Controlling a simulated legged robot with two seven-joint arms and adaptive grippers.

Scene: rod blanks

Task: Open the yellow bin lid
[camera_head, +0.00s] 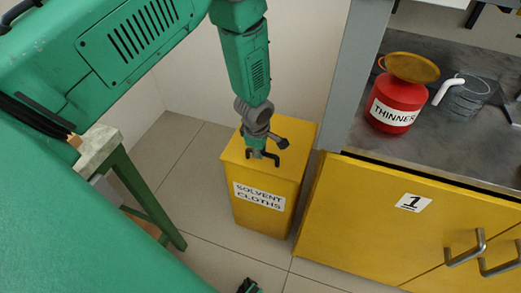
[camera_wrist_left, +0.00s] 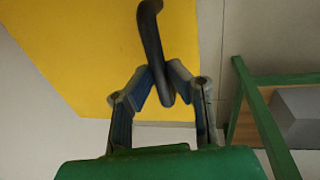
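The yellow bin (camera_head: 262,208), labelled "SOLVENT CLOTHS", stands upright on the floor. Its yellow lid (camera_head: 296,140) lies flat on top, with no gap visible. A dark bar handle (camera_wrist_left: 152,35) is on the lid. My left gripper (camera_head: 262,156) reaches down from above to the handle. In the left wrist view the two fingertips (camera_wrist_left: 162,72) meet the handle from both sides, so the gripper looks shut on it. A small green and black part at the bottom edge of the head view looks like my right gripper (camera_head: 248,286), mostly cut off.
A yellow cabinet (camera_head: 365,215) marked "1" stands close to the bin's right. Its grey worktop (camera_head: 448,130) holds a red THINNER can (camera_head: 397,100) and a clear jug (camera_head: 466,96). A green-legged table (camera_head: 140,190) is at left. The floor in front is clear.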

